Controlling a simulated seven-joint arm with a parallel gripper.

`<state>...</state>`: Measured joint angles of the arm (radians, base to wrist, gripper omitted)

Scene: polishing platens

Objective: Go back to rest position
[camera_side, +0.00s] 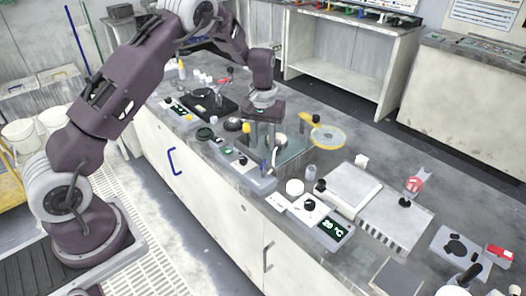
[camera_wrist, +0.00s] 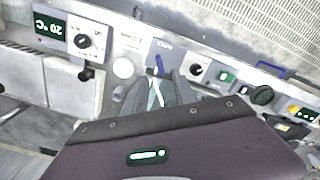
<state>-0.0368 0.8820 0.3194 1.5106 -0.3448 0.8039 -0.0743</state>
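My gripper (camera_side: 264,138) hangs from the purple arm above the polishing station on the bench, pointing down. In the wrist view, its two grey fingers (camera_wrist: 157,92) stand apart with a pale strip showing between them. I see nothing held there. A blue lever (camera_wrist: 160,65) on the station's front panel shows just beyond the fingers. It also shows in the side view (camera_side: 263,166). The fingertips are small and partly lost against the station in the side view, so contact cannot be told.
The bench is crowded. A yellow-rimmed disc (camera_side: 328,137) lies right of my gripper. A hot plate with a 20 °C display (camera_side: 331,228) stands at the front. A black unit (camera_side: 208,103) sits behind to the left. The floor in front is mostly clear.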

